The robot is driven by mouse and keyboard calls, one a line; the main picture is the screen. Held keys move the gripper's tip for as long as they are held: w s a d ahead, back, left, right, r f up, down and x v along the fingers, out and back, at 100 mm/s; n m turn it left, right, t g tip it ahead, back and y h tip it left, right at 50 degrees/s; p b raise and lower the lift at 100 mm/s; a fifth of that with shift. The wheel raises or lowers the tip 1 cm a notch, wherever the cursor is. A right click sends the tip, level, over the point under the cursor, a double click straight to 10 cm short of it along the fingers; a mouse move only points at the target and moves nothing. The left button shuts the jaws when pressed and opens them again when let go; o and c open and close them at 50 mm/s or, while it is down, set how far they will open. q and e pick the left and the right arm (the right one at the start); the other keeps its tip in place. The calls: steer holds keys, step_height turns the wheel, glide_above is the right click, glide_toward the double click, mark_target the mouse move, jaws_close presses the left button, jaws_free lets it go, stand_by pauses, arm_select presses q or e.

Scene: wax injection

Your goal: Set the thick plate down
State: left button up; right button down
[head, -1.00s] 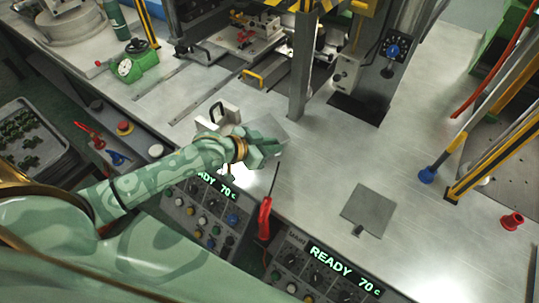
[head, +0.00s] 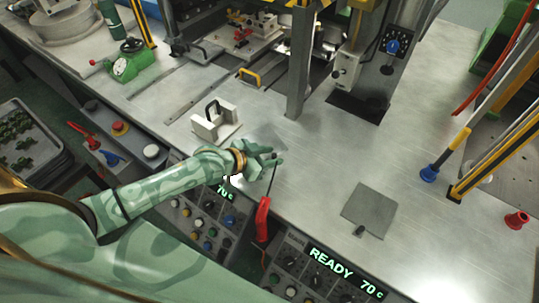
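My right gripper is not in view.
The white block (head: 214,121) stands behind and left of the plate. A darker square plate (head: 369,211) lies to the right. A steel post (head: 300,70) rises behind. The bench between is clear.

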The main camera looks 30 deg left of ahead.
arm_select(q)
steer(key=shift+r, duration=0.15)
steer(key=p+v, duration=0.3)
steer(key=v, duration=0.9)
steer(key=shift+s, duration=0.1)
